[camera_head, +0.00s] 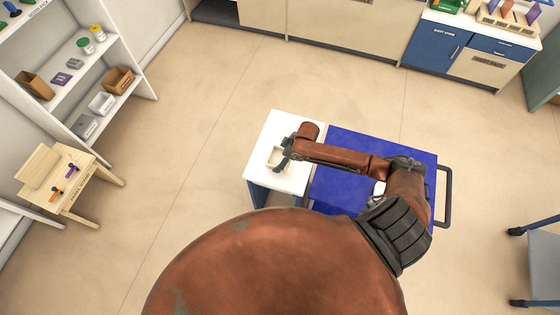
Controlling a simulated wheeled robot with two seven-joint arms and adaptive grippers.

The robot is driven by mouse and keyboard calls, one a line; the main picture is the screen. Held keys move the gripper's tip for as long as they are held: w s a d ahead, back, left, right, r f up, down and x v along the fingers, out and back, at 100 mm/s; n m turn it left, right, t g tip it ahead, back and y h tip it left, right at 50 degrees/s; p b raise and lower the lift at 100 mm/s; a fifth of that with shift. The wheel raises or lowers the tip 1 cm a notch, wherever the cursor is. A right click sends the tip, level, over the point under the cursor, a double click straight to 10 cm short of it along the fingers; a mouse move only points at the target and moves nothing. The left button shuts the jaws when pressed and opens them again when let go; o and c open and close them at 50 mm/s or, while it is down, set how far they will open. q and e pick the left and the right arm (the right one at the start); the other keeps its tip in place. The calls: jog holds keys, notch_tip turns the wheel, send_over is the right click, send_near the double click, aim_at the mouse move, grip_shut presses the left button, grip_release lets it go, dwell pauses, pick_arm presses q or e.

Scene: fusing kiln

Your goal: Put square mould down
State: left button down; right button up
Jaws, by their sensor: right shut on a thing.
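The square mould (272,155) is a small cream piece at the white top (262,136) of a low stand, left of the blue cart. My right gripper (282,164) is dark and points down at the mould's right side. It is shut on the mould, and its fingers hide part of it. I cannot tell whether the mould touches the white top or is just above it. My left gripper is not in view.
A blue cart (345,142) with a dark handle stands right beside the white stand, under my right arm. A small white thing (379,188) shows on it. Shelves (75,75) and a wooden table (88,172) stand at left. Open floor (180,150) lies between.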

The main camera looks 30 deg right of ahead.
aim_at(280, 161)
jog(key=shift+w+f, duration=0.5)
jog(key=shift+f, duration=1.55)
jog(key=o, duration=1.4)
jog(key=shift+f, duration=0.1)
jog(key=v, duration=1.2)
jog(key=shift+d+p, duration=0.1)
jog(key=shift+p, duration=0.2)
